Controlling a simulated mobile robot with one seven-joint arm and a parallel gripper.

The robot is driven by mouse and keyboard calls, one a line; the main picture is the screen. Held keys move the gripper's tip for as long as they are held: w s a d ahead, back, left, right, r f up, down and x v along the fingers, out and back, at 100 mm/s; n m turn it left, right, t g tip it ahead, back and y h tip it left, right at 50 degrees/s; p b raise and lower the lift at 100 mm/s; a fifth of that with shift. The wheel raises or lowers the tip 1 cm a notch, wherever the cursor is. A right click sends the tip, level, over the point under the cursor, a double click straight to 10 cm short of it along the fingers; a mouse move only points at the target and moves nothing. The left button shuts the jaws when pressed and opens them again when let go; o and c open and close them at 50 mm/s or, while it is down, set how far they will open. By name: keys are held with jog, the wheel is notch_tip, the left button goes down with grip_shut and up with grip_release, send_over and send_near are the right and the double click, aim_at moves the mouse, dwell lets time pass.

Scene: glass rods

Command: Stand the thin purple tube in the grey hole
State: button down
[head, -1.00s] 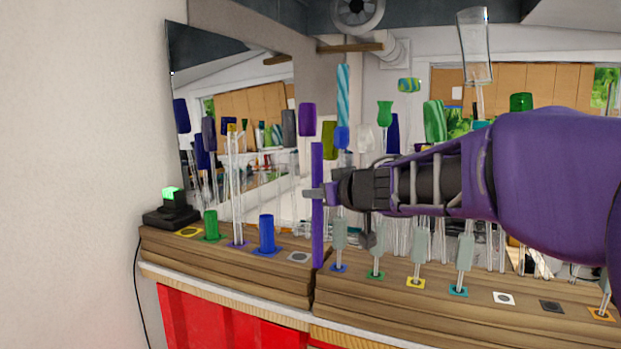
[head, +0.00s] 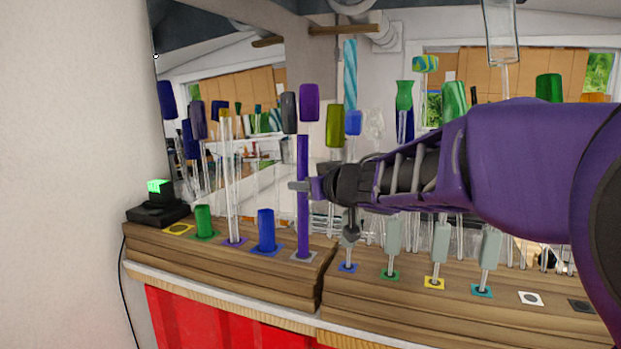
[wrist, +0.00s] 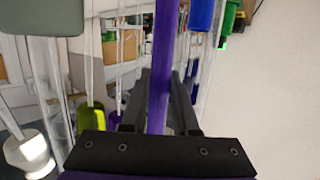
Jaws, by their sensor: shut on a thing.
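The thin purple tube (head: 302,225) stands upright in my gripper (head: 304,187), which is shut on it near its middle. In the head view its lower end meets the grey-marked hole (head: 313,256) at the right end of the left wooden block. I cannot tell whether the end is inside the hole or just over it. In the wrist view the tube (wrist: 163,50) runs up between the fingers of my gripper (wrist: 165,85).
Left of the tube stand a short blue tube (head: 266,231), clear tall rods (head: 231,180) and a short green tube (head: 203,221). Grey-topped rods (head: 392,238) stand on the right block. A black device with a green light (head: 158,200) sits at the left end.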

aim_at(306, 205)
jog(key=shift+f+b, duration=1.7)
jog(key=shift+f, duration=0.1)
jog(key=shift+p, duration=0.65)
jog(key=shift+f, duration=0.25)
jog(key=shift+r+p, duration=0.85)
jog(key=shift+p, duration=0.25)
dwell(0.9)
